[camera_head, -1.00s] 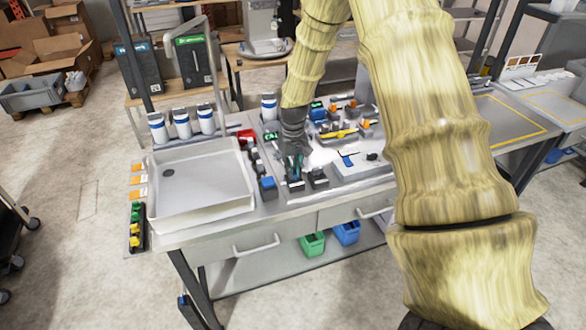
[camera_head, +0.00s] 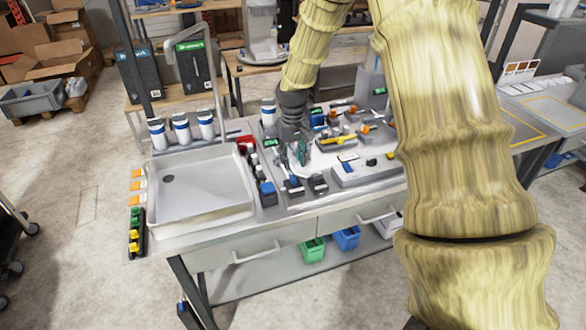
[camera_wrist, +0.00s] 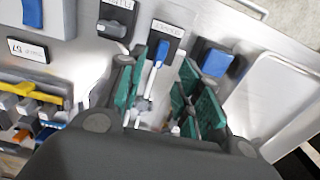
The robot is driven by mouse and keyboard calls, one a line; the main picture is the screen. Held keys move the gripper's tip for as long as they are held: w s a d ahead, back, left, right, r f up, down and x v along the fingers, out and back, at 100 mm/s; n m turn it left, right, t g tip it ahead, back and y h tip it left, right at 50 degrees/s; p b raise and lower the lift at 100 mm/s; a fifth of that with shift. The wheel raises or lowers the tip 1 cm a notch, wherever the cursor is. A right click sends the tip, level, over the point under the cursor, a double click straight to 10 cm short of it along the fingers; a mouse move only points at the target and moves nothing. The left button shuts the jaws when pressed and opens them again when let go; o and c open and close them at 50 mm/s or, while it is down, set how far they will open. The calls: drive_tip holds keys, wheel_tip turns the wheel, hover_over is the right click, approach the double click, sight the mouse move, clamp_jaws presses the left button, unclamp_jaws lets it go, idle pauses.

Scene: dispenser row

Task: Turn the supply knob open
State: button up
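The knob with a blue handle (camera_wrist: 161,54) sits on a dark labelled plate in the upper middle of the wrist view. The label is upside down and looks like "SUPPLY". In the head view the blue-handled knob (camera_head: 293,185) stands near the bench's front edge. My gripper (camera_wrist: 160,95) has green pads spread apart, with the handle showing in the gap between and beyond them. I see nothing gripped. In the head view my gripper (camera_head: 298,153) is behind the knob and appears apart from it.
A blue block (camera_wrist: 213,62) is on the other side. A large pale sink tray (camera_head: 200,214) lies left on the bench. Yellow-handled parts (camera_head: 338,140) and a blue-marked device (camera_head: 350,170) are to the right.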

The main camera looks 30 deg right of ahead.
drive_tip(key=shift+r, duration=2.6)
